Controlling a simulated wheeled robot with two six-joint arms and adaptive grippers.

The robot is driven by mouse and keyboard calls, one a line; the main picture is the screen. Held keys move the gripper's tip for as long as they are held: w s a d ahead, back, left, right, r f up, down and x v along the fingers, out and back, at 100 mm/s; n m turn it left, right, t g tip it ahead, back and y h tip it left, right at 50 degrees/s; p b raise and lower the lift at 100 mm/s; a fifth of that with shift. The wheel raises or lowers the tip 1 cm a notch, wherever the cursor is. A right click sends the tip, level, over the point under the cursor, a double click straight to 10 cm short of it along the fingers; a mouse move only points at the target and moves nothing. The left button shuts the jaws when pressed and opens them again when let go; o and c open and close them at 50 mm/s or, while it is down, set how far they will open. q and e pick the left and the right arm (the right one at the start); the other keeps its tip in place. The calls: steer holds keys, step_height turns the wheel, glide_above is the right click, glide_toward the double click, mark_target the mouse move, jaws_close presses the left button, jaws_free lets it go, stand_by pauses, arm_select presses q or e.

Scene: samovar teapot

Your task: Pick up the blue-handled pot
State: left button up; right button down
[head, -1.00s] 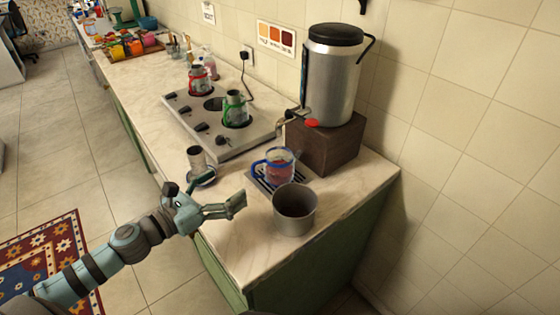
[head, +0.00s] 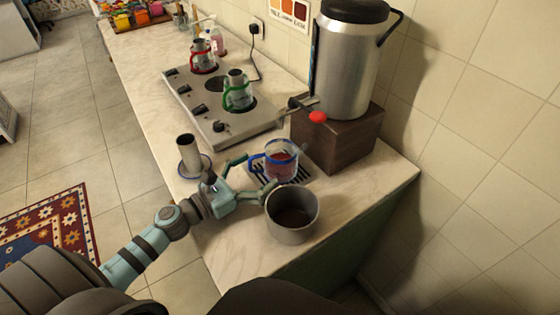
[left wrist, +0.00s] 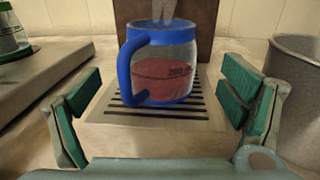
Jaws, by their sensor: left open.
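The blue-handled pot (head: 281,162) is a clear glass pot with a blue handle and rim, holding reddish liquid. It stands upright on a slatted drip tray (head: 301,175) below the samovar tap. In the left wrist view the pot (left wrist: 172,75) is straight ahead, its handle toward the left. My left gripper (head: 250,177) is in front of the pot at the counter. In the left wrist view its green-padded fingers (left wrist: 165,110) are wide apart, one on each side of the pot, with nothing held between them. My right gripper is not in view.
A grey metal pan (head: 292,213) stands close by the gripper's right finger. The steel samovar (head: 346,65) sits on a brown block (head: 335,140) behind. A metal cup (head: 188,155) stands left. Red-handled (head: 202,57) and green-handled (head: 237,92) pots stand on the stove (head: 215,108).

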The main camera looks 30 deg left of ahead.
mark_target(268, 166)
arm_select(q)
steer(key=p+x, duration=0.2)
steer(key=x, duration=0.3)
steer(key=shift+d+r, duration=0.1)
steer(key=shift+r, duration=0.05)
steer(key=shift+w+d, duration=0.15)
steer(key=shift+w, duration=0.1)
steer(key=c, duration=1.5)
